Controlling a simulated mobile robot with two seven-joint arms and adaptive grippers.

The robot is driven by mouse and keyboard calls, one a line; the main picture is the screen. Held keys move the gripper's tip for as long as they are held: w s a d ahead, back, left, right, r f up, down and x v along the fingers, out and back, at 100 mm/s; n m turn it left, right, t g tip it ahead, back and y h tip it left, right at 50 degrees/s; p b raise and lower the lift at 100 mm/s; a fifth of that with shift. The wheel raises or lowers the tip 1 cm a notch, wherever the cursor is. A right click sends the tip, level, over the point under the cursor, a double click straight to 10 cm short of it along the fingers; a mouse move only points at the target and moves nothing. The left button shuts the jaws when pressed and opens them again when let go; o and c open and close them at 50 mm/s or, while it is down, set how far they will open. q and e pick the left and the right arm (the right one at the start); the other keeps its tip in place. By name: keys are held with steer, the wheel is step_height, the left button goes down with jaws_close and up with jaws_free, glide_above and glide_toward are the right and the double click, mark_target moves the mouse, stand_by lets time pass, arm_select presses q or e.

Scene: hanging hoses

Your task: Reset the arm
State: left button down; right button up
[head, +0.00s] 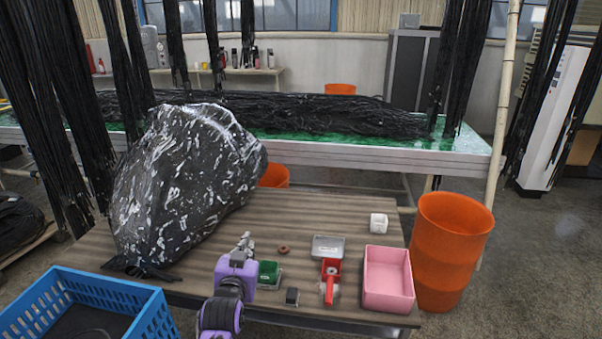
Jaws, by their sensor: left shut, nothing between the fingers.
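My left arm, purple and dark grey, rises from the bottom of the head view over the front of the wooden table (310,215). My left gripper (246,240) is shut and empty, its fingers pointing away from me above the tabletop. A green item (268,273) lies just right of the gripper, and a large black bag with white marks (180,180) stands behind it to the left. My right gripper is not in view.
A pink bin (388,279), a red tool (329,278), a metal tray (328,247) and a white cup (378,222) are on the table's right. A blue crate (150,312) is front left. An orange barrel (446,250) stands right. Black hoses (455,70) hang behind.

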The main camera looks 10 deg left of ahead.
arm_select(q)
steer(key=s+d+f+g, duration=0.1)
steer(key=s+f+g, duration=0.1)
steer(key=s+f, duration=0.6)
steer(key=s+f+g+h+p, duration=0.1)
steer(key=s+f, duration=0.7)
steer(key=s, duration=1.4)
steer(key=s+d+f+g+h, duration=0.1)
steer(key=s+f+g, duration=0.3)
steer(key=s+f, duration=0.5)
steer(key=s, duration=0.6)
steer(key=shift+s+d, duration=0.2)
steer(key=shift+d, duration=0.1)
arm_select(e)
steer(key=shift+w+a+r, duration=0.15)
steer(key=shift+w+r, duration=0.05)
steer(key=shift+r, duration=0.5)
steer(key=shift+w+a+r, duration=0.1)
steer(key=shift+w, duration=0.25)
arm_select(q)
steer(key=shift+r, duration=0.1)
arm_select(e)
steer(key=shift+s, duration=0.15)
